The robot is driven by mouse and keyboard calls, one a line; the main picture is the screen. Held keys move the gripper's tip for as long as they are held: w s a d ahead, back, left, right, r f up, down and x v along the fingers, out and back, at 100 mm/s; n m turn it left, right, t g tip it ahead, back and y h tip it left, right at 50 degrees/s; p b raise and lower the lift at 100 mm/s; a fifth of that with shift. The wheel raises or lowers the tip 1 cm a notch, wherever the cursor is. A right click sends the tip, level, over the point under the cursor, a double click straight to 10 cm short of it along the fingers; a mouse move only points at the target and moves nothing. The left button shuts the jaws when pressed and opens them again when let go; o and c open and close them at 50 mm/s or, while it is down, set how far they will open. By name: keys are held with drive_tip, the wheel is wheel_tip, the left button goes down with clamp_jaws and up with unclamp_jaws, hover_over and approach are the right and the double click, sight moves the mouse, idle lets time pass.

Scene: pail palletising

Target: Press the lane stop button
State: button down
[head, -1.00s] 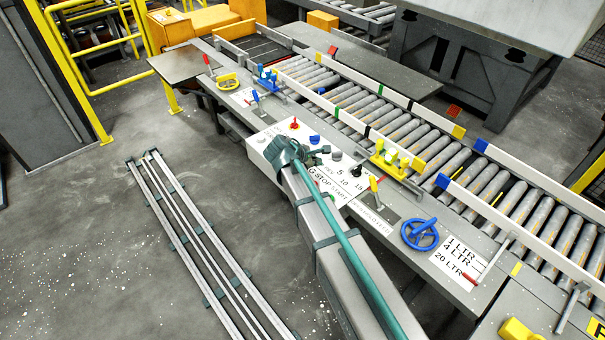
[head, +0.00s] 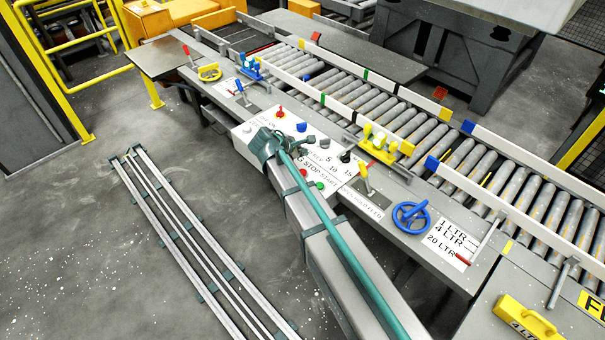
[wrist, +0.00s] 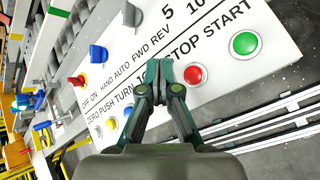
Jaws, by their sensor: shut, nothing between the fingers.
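The red stop button (wrist: 193,76) sits on the white control panel (wrist: 215,15), beside the word STOP; it also shows in the head view (head: 303,173), just right of my arm. The green start button (wrist: 244,43) lies beyond it, next to START. My gripper (wrist: 159,64) is shut and empty over the panel. In the wrist view its fingertips appear left of the red button, apart from it, and cover part of the JOG label. In the head view my gripper (head: 308,139) is above the panel's middle; its exact height is unclear.
A red knob (wrist: 76,81), a blue knob (wrist: 98,54) and other selectors stand up from the panel. Right of it in the head view are a yellow-and-red lever (head: 365,178) and a blue handwheel (head: 411,217). The roller conveyor (head: 395,125) runs behind. Floor rails (head: 190,240) lie in front.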

drive_tip(key=shift+f+b, duration=1.55)
drive_tip(key=shift+f, duration=1.7)
drive_tip(key=shift+f, duration=0.1)
drive_tip(key=shift+f, duration=0.35)
drive_tip(key=shift+f+b, duration=0.4)
drive_tip(key=shift+f, duration=0.1)
drive_tip(key=shift+r, duration=0.1)
drive_tip(key=shift+r+p, duration=0.6)
drive_tip(key=shift+r, duration=0.25)
drive_tip(key=shift+r, duration=0.15)
drive_tip(key=shift+r+p, duration=1.5)
drive_tip(key=shift+r, duration=0.9)
